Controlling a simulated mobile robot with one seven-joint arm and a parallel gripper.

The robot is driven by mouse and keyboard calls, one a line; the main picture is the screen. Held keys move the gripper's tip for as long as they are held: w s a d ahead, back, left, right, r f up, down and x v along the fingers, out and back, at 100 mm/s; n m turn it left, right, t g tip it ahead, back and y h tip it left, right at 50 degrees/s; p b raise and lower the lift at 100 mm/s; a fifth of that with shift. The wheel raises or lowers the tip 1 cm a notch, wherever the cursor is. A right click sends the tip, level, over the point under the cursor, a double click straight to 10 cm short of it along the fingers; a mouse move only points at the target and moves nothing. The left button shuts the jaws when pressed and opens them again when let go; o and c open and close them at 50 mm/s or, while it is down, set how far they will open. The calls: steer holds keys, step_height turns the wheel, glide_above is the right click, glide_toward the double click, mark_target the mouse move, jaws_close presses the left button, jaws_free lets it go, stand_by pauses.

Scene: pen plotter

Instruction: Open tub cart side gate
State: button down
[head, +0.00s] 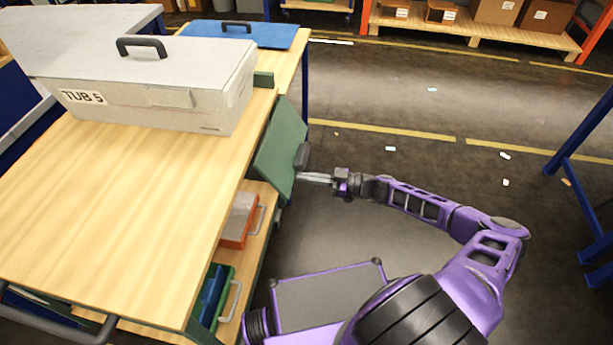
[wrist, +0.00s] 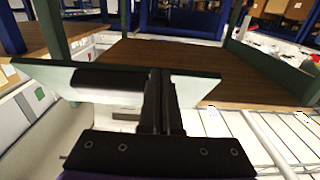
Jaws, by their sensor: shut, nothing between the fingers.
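The tub cart has a light wood top (head: 120,200). A green side gate (head: 276,148) is on its right side in the head view, standing at a slant out from the cart, with a dark handle (head: 303,156) on its outer face. My gripper (head: 303,177) is shut and empty, its fingertips just below the handle at the gate's edge; I cannot tell whether they touch. In the wrist view a thin panel (wrist: 205,88), apparently the gate, stretches across behind my shut fingers (wrist: 160,80), with a dark bar (wrist: 110,82) to their left.
A grey lidded box marked TUB 5 (head: 150,95) and a blue lid (head: 235,34) sit on the cart. An orange bin (head: 236,222) and a green bin (head: 215,297) stand on the lower shelf. A blue frame (head: 585,170) stands at right. The floor between is mostly clear.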

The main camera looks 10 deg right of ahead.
stand_by(0.3)
steer(key=v, duration=1.7)
steer(key=shift+s+d, duration=0.15)
